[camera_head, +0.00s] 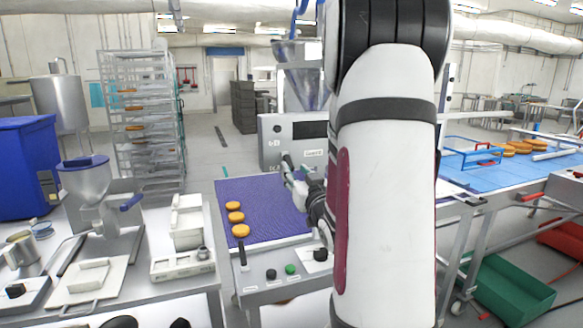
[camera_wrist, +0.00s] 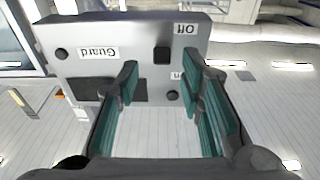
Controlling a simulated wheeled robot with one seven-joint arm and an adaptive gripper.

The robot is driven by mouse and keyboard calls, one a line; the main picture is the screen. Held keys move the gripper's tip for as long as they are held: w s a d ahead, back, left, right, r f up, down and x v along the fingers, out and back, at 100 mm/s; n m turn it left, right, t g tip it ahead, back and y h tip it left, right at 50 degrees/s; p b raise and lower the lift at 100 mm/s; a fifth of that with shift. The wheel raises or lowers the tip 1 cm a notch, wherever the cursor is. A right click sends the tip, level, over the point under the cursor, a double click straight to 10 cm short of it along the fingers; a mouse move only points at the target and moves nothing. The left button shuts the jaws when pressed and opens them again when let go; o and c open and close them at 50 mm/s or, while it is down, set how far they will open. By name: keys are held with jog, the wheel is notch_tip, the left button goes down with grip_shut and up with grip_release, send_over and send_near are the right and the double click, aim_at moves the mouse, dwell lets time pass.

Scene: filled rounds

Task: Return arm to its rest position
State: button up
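My arm, white with black bands, fills the centre-right of the head view and hides much of the bench behind it. My gripper (camera_head: 289,172) points away from me over the purple belt (camera_head: 262,217), in front of the grey machine housing (camera_head: 272,145). In the wrist view my gripper (camera_wrist: 160,85) has its teal-padded fingers apart with nothing between them. Beyond the fingers is the machine's control panel (camera_wrist: 122,38), upside down, with labels reading Guard and Off. I cannot tell whether the fingertips touch it.
Several orange rounds (camera_head: 235,217) lie in a row on the belt's left side. A front panel with knobs and a green button (camera_head: 290,269) is below. A worktable with a blue-lidded hopper (camera_head: 84,175) stands left. A blue conveyor (camera_head: 470,165) and green crate (camera_head: 508,290) are right.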

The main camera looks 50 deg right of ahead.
jog(key=shift+v, duration=0.95)
jog(key=shift+w, duration=0.1)
jog(key=w+a+n+g+y, duration=0.3)
jog(key=a+g+y, duration=0.2)
jog(key=a, duration=1.3)
jog(key=s+a+f+n+g+y, duration=0.2)
jog(key=s+a+g+y, duration=0.3)
jog(key=s+a, duration=1.4)
jog(key=shift+a+f+n+g, duration=0.2)
jog(key=shift+a+n+g, duration=0.25)
jog(key=shift+n+g, duration=0.25)
